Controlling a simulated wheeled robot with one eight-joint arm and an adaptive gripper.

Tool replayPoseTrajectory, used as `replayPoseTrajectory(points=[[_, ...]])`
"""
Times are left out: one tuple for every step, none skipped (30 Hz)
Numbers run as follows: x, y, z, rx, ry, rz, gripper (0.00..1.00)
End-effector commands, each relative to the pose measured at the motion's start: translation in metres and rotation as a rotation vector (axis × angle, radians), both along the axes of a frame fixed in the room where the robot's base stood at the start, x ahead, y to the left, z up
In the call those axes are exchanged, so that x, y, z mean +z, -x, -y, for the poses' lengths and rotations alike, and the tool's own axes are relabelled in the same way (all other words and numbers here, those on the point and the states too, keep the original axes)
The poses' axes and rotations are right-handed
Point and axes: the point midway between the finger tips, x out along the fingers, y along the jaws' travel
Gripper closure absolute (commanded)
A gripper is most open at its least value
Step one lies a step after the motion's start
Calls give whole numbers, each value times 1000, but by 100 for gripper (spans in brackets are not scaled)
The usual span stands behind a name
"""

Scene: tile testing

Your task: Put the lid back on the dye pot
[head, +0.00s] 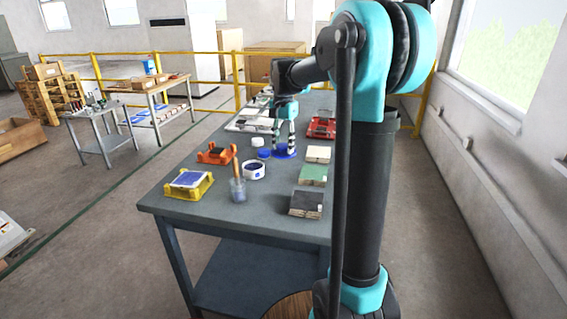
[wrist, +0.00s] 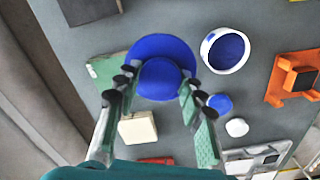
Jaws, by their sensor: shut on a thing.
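The dye pot (head: 254,174) is a white round pot, open at the top with blue dye inside. It stands upright on the grey table and also shows in the wrist view (wrist: 208,58). The lid (head: 291,156) is a wide blue disc, to the right of and beyond the pot in the head view. In the wrist view the lid (wrist: 150,45) has a round blue knob (wrist: 160,78) between my fingers. My gripper (head: 284,150) points down, shut on this knob. The lid is apart from the pot. I cannot tell whether it touches the table.
A jar with a brush (head: 238,189), an orange holder (head: 215,156) and a yellow frame (head: 189,184) stand left. Tiles (head: 313,176) lie right.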

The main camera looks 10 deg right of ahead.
Motion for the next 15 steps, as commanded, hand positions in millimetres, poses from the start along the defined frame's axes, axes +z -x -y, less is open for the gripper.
replayPoseTrajectory(points=[[13, 0, 0, 0, 0, 0, 98], [20, 0, 0, 0, 0, 0, 98], [29, 0, 0, 0, 0, 0, 98], [35, 0, 0, 0, 0, 0, 98], [41, 0, 0, 0, 0, 0, 98], [47, 0, 0, 0, 0, 0, 98], [52, 0, 0, 0, 0, 0, 98], [56, 0, 0, 0, 0, 0, 98], [60, 0, 0, 0, 0, 0, 98], [63, 0, 0, 0, 0, 0, 98], [66, -1, 0, 0, 0, 0, 98], [67, -2, -2, 1, 0, 0, 98], [67, -4, -4, 1, 1, -1, 98], [66, -6, -7, 1, 1, -1, 98], [63, -11, -12, 1, 1, -1, 98]])
